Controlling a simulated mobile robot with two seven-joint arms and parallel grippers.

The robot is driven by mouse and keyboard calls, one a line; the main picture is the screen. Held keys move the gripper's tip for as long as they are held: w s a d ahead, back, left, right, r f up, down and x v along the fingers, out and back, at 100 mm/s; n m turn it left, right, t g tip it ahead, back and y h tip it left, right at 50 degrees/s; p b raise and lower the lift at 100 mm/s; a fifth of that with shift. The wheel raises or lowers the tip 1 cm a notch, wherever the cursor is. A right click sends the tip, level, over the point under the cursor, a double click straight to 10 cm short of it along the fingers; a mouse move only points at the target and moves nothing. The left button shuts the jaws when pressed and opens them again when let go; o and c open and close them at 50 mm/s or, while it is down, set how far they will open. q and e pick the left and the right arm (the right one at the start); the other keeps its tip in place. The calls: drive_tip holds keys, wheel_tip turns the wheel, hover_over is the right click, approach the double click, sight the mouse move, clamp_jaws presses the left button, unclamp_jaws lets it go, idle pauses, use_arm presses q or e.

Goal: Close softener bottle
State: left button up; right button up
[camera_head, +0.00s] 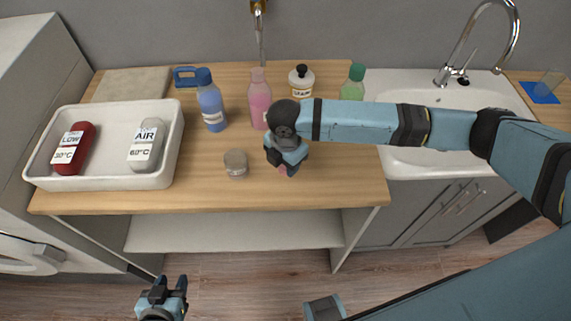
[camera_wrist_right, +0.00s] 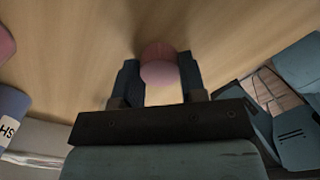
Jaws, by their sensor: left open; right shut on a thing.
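The pink bottle (camera_head: 259,100), which looks like the softener, stands upright on the wooden counter behind my right gripper. Its lower part is partly hidden by my right arm. My right gripper (camera_head: 284,168) points down at the counter in front of the bottle, shut on a small pink cap (camera_head: 283,171). The cap also shows between the fingers in the right wrist view (camera_wrist_right: 160,62), at or close above the wood; contact cannot be told. My left gripper (camera_head: 168,284) is open and empty, low in front of the counter, far from the bottle.
A blue bottle (camera_head: 210,104), a grey round tin (camera_head: 236,163), a white jar (camera_head: 301,81) and a green-capped bottle (camera_head: 354,84) stand around. A white tray (camera_head: 108,113) with red and grey bottles is left. The sink (camera_head: 440,159) is right. Counter front is mostly clear.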

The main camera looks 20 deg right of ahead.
drive_tip(key=shift+r, duration=0.1)
wheel_tip(320, 180, up, 20)
idle(0.5)
